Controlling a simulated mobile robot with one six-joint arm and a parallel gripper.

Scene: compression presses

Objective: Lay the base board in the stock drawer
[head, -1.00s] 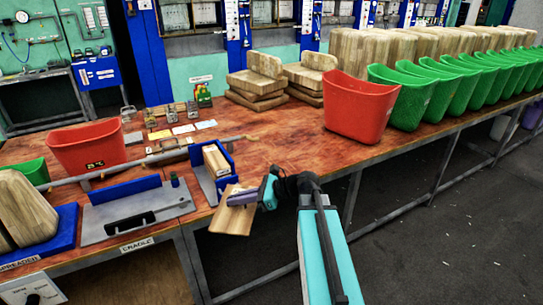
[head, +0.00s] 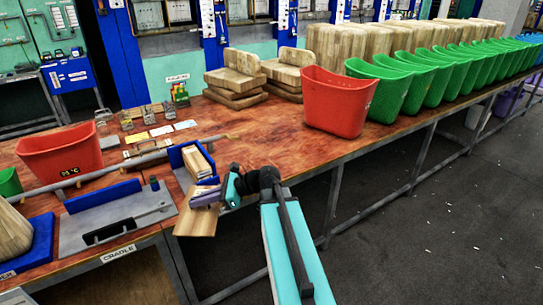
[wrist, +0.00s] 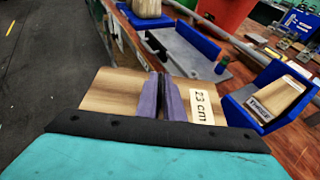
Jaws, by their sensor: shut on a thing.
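My gripper (head: 207,196) is shut on a thin wooden board (head: 194,222). The board hangs out over the front edge of the bench, tilted in the head view. In the wrist view the purple fingers (wrist: 161,97) grip the board (wrist: 112,90) near its middle, and a white label on it (wrist: 203,107) reads 23 cm. No drawer that I can name as the stock drawer shows clearly in these frames.
A blue holder (head: 177,155) with wooden boards stands on the bench (head: 250,150) just behind the gripper. The cradle (head: 115,222) lies to the left. Red bins (head: 60,152) and (head: 338,102) stand on the bench. The dark floor (head: 430,220) at right is open.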

